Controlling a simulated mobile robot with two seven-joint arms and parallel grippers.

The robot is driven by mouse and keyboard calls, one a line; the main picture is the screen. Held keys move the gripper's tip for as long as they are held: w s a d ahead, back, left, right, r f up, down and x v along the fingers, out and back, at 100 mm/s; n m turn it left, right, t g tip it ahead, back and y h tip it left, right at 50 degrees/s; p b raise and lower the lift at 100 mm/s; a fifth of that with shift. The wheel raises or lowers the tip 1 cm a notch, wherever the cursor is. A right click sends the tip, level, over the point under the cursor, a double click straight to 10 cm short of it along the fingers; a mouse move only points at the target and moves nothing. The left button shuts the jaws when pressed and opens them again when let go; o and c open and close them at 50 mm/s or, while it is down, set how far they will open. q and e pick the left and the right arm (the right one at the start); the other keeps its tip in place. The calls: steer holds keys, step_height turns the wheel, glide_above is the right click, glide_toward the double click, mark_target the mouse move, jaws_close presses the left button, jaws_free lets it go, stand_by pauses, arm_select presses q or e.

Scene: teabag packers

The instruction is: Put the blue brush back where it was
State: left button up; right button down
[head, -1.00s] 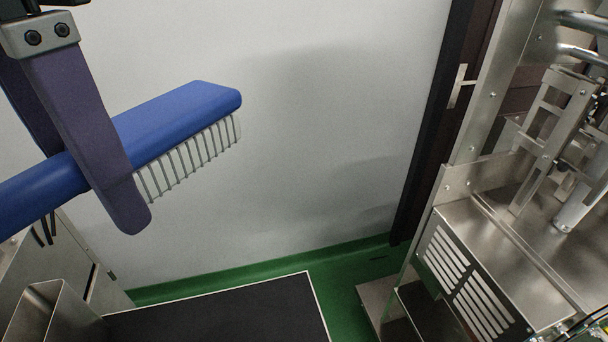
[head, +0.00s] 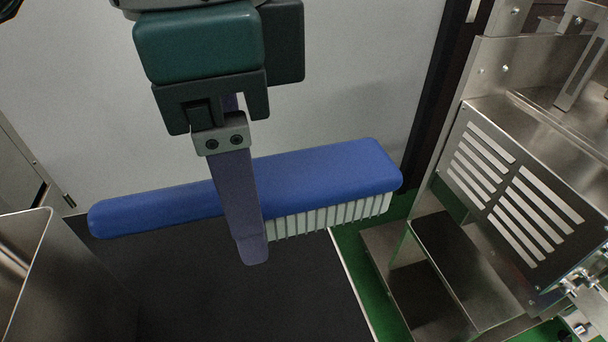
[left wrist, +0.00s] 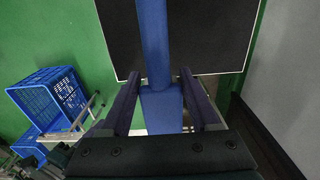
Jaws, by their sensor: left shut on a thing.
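The blue brush (head: 325,165) has a long blue handle and pale bristles that point down. It lies roughly level across the head view, with its bristled end at the right. My left gripper (head: 252,225) is shut on the brush near the middle, its near finger crossing in front of the handle; the far finger is mostly hidden. In the left wrist view, the brush (left wrist: 155,45) runs between the two fingers of the left gripper (left wrist: 158,88). The brush is held in the air above a black mat. My right gripper is not in view.
The black mat (head: 190,290) lies below on the green floor (head: 372,285). An open steel bin (head: 45,225) stands at the left. A steel machine with a slotted panel (head: 515,190) is at the right. Blue crates (left wrist: 50,95) show in the left wrist view.

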arm_select(q)
steer(key=b, duration=0.3)
glide_above(271, 318)
step_height(271, 318, down, 15)
steer(key=shift+f, duration=0.1)
steer(key=shift+f+b, duration=0.4)
steer(key=shift+f, duration=1.65)
steer(key=shift+f, duration=0.15)
steer(key=o, duration=1.4)
steer(key=shift+o, duration=0.2)
step_height(271, 318, up, 12)
steer(key=p, duration=0.2)
steer(key=shift+a+r+p, duration=0.15)
steer(key=shift+r+p, duration=0.05)
steer(key=shift+p, duration=0.1)
